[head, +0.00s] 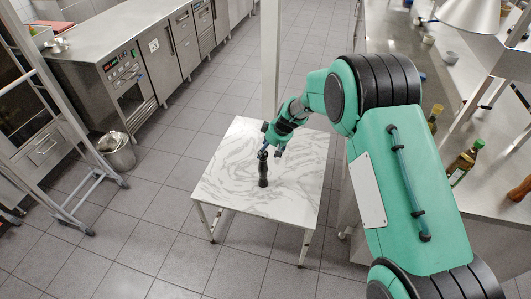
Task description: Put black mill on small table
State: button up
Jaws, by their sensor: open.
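The black mill (263,173) stands upright on the small table (236,197), which has a white marbled top and pale legs. My gripper (271,151) is open at the upper end of the mill, close above or beside it. Whether the fingers touch the mill is too small to tell. The mill's lower body is in plain view and rests on the tabletop.
A long steel counter (480,187) on the right holds several bottles (462,163). A metal bin (116,151) stands on the floor at left, near a rack (62,180) and steel cabinets (165,62). A pale post (270,60) rises behind the table. The tiled floor in front is clear.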

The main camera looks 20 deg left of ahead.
jog(key=v, duration=0.7)
jog(key=shift+d+r+p, duration=0.15)
jog(key=shift+r+p, duration=0.15)
jog(key=shift+p, duration=0.15)
jog(key=shift+s, duration=0.1)
dwell(0.3)
jog(key=s+d+r+m+t, duration=0.1)
jog(key=s+d+r+m, duration=0.1)
jog(key=s+d+r, duration=0.5)
jog(key=s+d+r+m+h, duration=0.1)
jog(key=s+d+r+m, duration=0.15)
jog(key=d+r, duration=0.75)
jog(key=s+d+r+m+t, duration=0.1)
jog(key=s+d+r, duration=0.5)
jog(key=r, duration=0.5)
jog(key=s+d+r+m+h, duration=0.1)
jog(key=s+d+m, duration=0.1)
jog(key=s+d, duration=0.3)
jog(key=s+d+r+m+t+h, duration=0.1)
jog(key=s+d, duration=0.5)
jog(key=s, duration=0.8)
jog(key=s+d+r+m+h, duration=0.1)
jog(key=s+d+r+m, duration=0.1)
jog(key=s+d, duration=0.4)
jog(key=s+m, duration=0.1)
jog(key=s, duration=0.2)
jog(key=shift+s+r, duration=0.2)
jog(key=shift+r, duration=0.15)
